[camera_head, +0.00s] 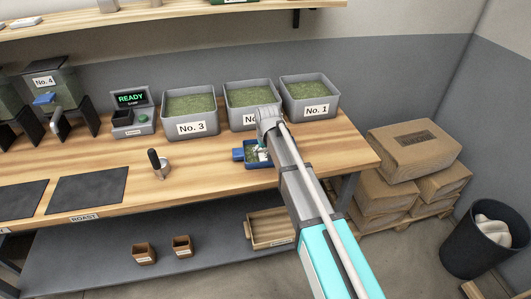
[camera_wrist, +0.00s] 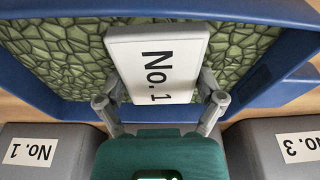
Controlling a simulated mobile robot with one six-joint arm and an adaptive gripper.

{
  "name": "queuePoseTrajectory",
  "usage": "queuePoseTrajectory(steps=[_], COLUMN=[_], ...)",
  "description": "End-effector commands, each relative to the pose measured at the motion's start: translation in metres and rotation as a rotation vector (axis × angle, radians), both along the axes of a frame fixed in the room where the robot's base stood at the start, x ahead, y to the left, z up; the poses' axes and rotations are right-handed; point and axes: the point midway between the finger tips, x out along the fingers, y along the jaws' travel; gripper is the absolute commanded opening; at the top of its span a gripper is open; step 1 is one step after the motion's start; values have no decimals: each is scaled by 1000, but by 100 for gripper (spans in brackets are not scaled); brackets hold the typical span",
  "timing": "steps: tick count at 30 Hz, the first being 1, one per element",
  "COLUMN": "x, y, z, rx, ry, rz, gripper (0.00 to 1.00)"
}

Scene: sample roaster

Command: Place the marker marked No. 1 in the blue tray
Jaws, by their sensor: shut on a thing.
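My gripper (camera_wrist: 160,90) is shut on the white marker (camera_wrist: 158,58), whose face reads "No. 1". The blue tray (camera_wrist: 30,72) holds green beans and lies behind the marker in the wrist view. The marker shows over the beans, inside the tray's outline; I cannot tell whether it touches them. In the head view the blue tray (camera_head: 262,166) sits on the wooden bench in front of the grey bins, with its handle to the left. My gripper (camera_head: 262,148) is over it and partly hides it; the marker is too small there to read.
Grey bins of green beans stand behind: No. 3 (camera_head: 190,111), a partly hidden middle one (camera_head: 240,97) and No. 1 (camera_head: 312,98). A dark-handled metal tool (camera_head: 158,165) stands left of the tray. A scale (camera_head: 131,112) reads READY. The bench front between is clear.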

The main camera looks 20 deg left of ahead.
Motion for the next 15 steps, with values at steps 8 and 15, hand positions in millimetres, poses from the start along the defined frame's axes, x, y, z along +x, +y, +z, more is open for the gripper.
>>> queuePoseTrajectory(steps=[8, 15], x=[-5, -6], y=[-3, -3], z=[-9, -8], rx=[-7, -7], ry=[12, 12], rz=[0, 0], gripper=[42, 100])
